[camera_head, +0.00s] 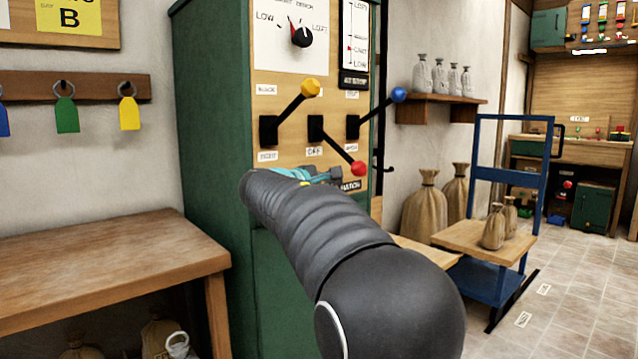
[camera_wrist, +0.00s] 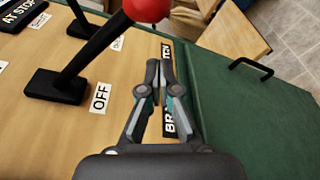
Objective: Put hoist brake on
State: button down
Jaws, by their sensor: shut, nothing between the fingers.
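A green cabinet with a wooden panel (camera_head: 290,95) carries three levers. The middle lever has a red knob (camera_head: 358,168) and slopes down to the right; a label reading OFF sits just below its base. The levers with the yellow knob (camera_head: 311,88) and blue knob (camera_head: 399,94) slope up to the right. A dark plate (camera_wrist: 168,122) starting with BR is partly hidden by my fingers. My gripper (camera_wrist: 160,66) is shut and empty, close to the panel. The red knob (camera_wrist: 147,8) is just beyond its fingertips at the top edge, seemingly apart. My arm hides the lower cabinet.
A selector dial (camera_head: 302,36) is above the levers. A wooden table (camera_head: 100,262) stands at left under key tags. A blue trolley (camera_head: 500,285) with small sacks is at right, near larger sacks (camera_head: 425,205). Tiled floor is open at far right.

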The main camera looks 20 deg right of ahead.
jog(key=shift+s+d+r, duration=0.4)
jog(key=shift+s+d, duration=0.2)
jog(key=shift+s, duration=0.05)
jog(key=shift+s+d+r, duration=0.35)
jog(key=shift+s+d, duration=0.25)
jog(key=shift+s, duration=0.05)
